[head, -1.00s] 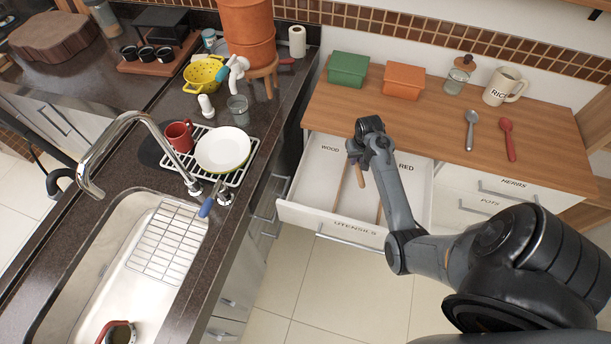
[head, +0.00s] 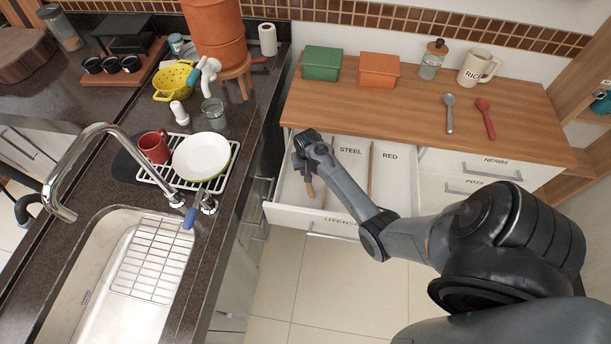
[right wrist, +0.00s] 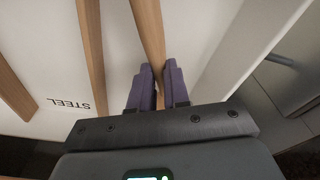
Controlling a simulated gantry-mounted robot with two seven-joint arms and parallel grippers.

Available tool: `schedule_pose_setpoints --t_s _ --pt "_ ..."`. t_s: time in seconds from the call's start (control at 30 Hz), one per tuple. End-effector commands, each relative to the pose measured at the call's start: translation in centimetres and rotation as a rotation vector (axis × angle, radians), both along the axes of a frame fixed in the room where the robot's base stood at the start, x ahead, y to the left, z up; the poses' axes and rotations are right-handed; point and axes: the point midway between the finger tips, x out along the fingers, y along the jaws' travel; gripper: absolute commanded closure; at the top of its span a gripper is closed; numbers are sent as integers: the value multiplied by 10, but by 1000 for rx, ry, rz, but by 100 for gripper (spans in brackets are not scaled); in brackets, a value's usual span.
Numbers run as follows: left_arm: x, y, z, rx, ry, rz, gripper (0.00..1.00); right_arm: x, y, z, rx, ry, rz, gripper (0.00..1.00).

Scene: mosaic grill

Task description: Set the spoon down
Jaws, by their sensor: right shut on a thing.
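My right gripper (head: 304,152) is over the left, WOOD-side compartment of the open utensils drawer (head: 400,200). In the right wrist view its purple-padded fingers (right wrist: 160,88) are shut on the wooden spoon's handle (right wrist: 148,30). A piece of the wooden spoon (head: 310,187) shows below the gripper in the head view. The spoon's bowl is hidden, and I cannot tell whether the spoon touches the drawer floor. The STEEL label (right wrist: 69,105) lies beyond a wooden divider (right wrist: 91,45) from the spoon. My left gripper is not in view.
A steel spoon (head: 449,115) and a red spoon (head: 486,118) lie on the wooden counter (head: 400,120). Green (head: 322,64) and orange (head: 379,70) boxes stand behind the drawer. The STEEL and RED compartments look empty. The sink (head: 95,275) is at left.

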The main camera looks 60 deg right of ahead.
Motion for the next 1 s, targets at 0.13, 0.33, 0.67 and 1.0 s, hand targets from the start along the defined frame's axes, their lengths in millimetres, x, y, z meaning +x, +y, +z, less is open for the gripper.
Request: schedule_pose_setpoints --t_s 0.13,0.33,0.67,1.0 --pt "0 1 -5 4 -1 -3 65 1 0 -13 -1 1 0 100" --pt "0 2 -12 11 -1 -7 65 0 0 -36 -1 1 1 100" --pt "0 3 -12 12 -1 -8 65 0 0 -40 -1 -1 1 100" --pt "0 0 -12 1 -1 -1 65 0 0 -43 0 0 1 59"
